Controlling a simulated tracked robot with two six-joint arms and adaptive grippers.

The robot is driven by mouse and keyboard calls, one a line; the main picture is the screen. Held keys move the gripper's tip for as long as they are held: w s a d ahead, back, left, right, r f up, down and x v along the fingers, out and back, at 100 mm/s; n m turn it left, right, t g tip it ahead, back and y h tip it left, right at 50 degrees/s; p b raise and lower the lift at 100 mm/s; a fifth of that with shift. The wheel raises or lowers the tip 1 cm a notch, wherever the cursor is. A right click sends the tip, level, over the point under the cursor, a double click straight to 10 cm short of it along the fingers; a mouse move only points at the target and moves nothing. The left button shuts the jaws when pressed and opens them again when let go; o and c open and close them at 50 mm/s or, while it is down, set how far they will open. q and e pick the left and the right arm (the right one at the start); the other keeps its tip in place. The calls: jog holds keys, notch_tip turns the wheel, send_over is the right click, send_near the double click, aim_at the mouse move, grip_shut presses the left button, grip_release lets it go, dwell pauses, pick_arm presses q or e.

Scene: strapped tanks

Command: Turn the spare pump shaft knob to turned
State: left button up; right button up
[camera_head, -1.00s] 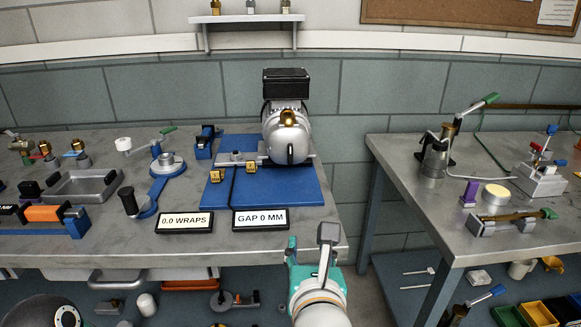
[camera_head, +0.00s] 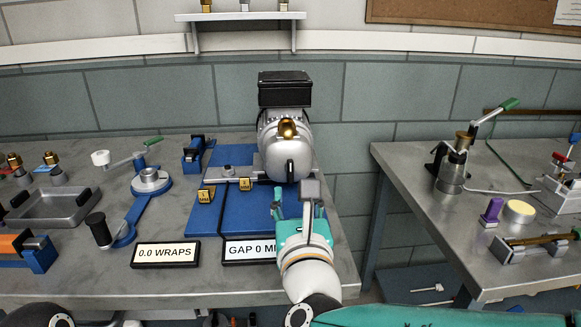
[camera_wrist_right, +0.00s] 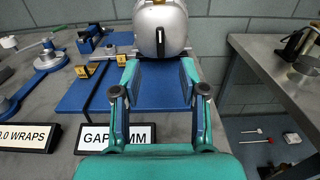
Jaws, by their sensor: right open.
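The pump (camera_head: 283,138) is a silver rounded body with a black box on top and a brass-coloured fitting. It stands on a blue base plate (camera_head: 225,210) near the table's right end. My right gripper (camera_head: 300,203) is open and empty in front of the pump, over the plate's front part. In the right wrist view its fingers (camera_wrist_right: 158,80) stand apart, below the knob and not touching it. My left gripper is out of view.
Signs "0.0 WRAPS" (camera_head: 166,254) and "GAP 0 MM" (camera_head: 248,249) stand at the plate's front; my right arm partly covers the second. Small brass gauge blocks (camera_head: 206,195) lie on the plate. A blue wrench-like tool (camera_head: 132,216) lies to the left. A second table (camera_head: 415,170) stands right, across a gap.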

aim_at(291, 169)
jog(key=w, duration=1.1)
jog(key=shift+p, duration=0.35)
grip_shut()
